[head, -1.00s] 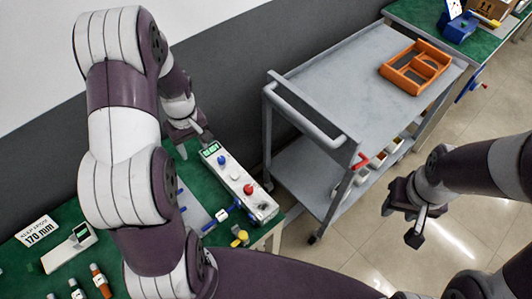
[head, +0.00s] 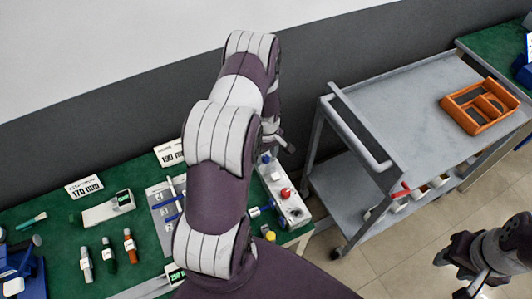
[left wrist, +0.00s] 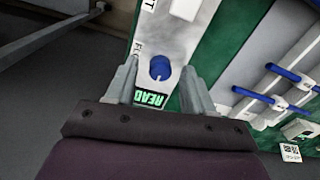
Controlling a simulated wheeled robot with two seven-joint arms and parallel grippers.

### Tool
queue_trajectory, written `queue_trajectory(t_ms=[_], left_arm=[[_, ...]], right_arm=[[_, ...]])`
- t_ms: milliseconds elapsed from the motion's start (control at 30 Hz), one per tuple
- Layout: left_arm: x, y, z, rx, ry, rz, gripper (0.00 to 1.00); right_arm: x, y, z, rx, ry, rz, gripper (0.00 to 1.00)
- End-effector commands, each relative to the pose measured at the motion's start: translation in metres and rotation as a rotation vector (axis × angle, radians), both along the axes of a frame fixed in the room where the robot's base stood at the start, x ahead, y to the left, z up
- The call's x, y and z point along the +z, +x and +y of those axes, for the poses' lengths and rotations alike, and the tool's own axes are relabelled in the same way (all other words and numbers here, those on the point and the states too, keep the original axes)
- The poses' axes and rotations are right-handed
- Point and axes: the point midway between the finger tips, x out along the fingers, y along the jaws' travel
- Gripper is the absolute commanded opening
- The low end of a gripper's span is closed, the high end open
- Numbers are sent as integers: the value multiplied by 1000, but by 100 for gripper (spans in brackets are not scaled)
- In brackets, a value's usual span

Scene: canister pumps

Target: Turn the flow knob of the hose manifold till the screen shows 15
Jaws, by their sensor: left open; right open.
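The hose manifold (head: 297,208) is a long white box on the green bench, with a blue knob (head: 265,159), a white knob and a red knob (head: 286,193) on top. My left gripper (head: 279,142) is open at the manifold's far end. In the left wrist view, the open fingers of my left gripper (left wrist: 159,66) point at the blue knob (left wrist: 160,68), which appears between them; contact is not visible. My right gripper (head: 462,268) is open and empty, away from the bench.
A grey trolley (head: 390,105) with an orange tray (head: 480,104) stands right of the bench. A yellow knob (head: 269,233) and blue fittings are close to the manifold. Left of my arm are a white meter (head: 108,208), several small bottles and number cards.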

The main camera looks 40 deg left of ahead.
Motion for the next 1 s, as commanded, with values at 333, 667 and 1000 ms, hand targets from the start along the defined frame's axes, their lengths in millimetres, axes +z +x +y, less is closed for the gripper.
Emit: queue_trajectory(t_ms=[333,667,1000], left_arm=[[-7,0,0,-1,1,-1,53],[-7,0,0,-3,1,-1,0],[-7,0,0,-111,1,-1,0]], right_arm=[[1,0,0,0,0,0,43],[1,0,0,0,0,0,43],[-3,0,0,0,0,0,43]])
